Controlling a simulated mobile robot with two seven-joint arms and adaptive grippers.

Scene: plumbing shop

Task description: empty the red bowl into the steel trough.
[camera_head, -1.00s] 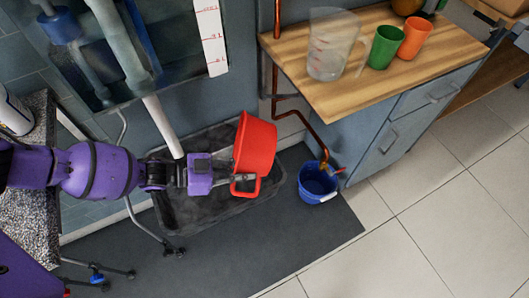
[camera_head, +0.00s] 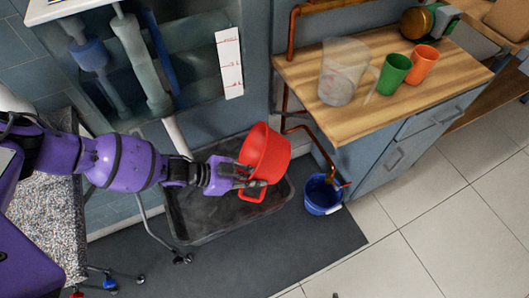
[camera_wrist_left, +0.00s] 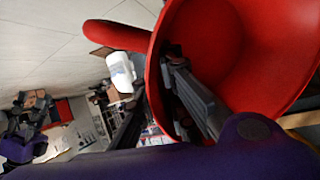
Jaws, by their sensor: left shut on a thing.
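The red bowl (camera_head: 268,148), deep and with a loop handle, is held in the air by my left gripper (camera_head: 241,178). It is tilted in the head view. In the left wrist view the bowl (camera_wrist_left: 255,45) fills the upper right, and the gripper fingers (camera_wrist_left: 165,105) are at its rim. The visible part of the inside looks bare; the rest is hidden. A dark, shallow trough-like tray (camera_head: 190,222) lies on the floor below the bowl; I cannot tell if it is steel.
A blue bucket (camera_head: 322,197) stands on the dark mat (camera_head: 310,245) right of the tray. The wooden counter (camera_head: 345,122) carries a clear jug (camera_head: 340,80), a green cup (camera_head: 393,74) and an orange cup (camera_head: 423,65). A speckled worktop (camera_head: 55,225) is at left. Tiled floor at right is clear.

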